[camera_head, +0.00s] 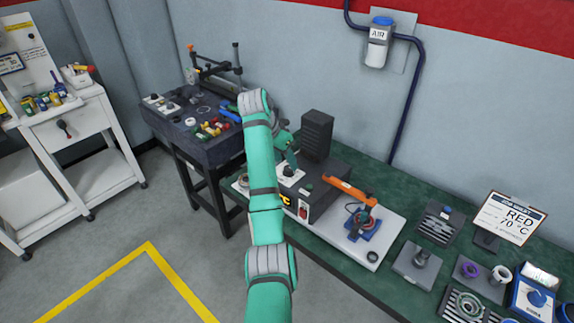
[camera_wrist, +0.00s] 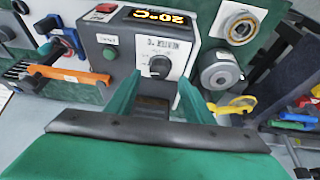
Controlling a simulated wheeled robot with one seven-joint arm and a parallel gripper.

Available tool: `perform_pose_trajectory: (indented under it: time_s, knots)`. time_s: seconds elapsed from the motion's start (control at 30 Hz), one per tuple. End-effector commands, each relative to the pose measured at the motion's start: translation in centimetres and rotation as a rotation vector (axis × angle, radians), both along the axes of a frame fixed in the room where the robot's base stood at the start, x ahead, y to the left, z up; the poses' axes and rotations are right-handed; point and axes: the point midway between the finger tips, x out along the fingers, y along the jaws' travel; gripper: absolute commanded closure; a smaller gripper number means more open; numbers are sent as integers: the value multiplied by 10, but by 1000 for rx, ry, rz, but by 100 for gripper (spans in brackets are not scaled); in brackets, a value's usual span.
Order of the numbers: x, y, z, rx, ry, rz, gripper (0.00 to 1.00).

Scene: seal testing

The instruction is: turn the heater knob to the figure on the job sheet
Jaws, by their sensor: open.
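The heater box (camera_head: 325,188) is a dark box on the bench, with a tall finned block behind it. Its black knob (camera_wrist: 160,66) sits on a white dial plate (camera_wrist: 178,45), lettered upside down in the wrist view. The lit display (camera_wrist: 160,16) appears to read 20 °C. My gripper (camera_wrist: 160,82) is open and empty, with its green fingertips either side of the line to the knob and just short of it; contact is not visible. In the head view my gripper (camera_head: 289,152) is over the box, partly hiding the dial. The job sheet (camera_head: 511,218) reads RED, 70 °C.
A red switch (camera_head: 303,211) and a green button (camera_wrist: 109,53) are on the heater box. An orange-handled clamp (camera_head: 350,191) stands beside it. A dark side table (camera_head: 175,128) with coloured parts is at left. The floor in front is clear.

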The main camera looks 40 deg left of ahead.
Motion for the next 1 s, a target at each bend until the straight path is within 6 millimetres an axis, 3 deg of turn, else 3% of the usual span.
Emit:
perform_pose_trajectory:
  time_s: [0.3,0.67,0.83,1.0]
  knots:
    - [9,-3,-27,-3,5,-2,52]
    - [11,-3,-31,-2,4,-1,52]
    - [11,-3,-31,-2,4,-1,93]
    - [11,-3,-31,-3,4,2,94]
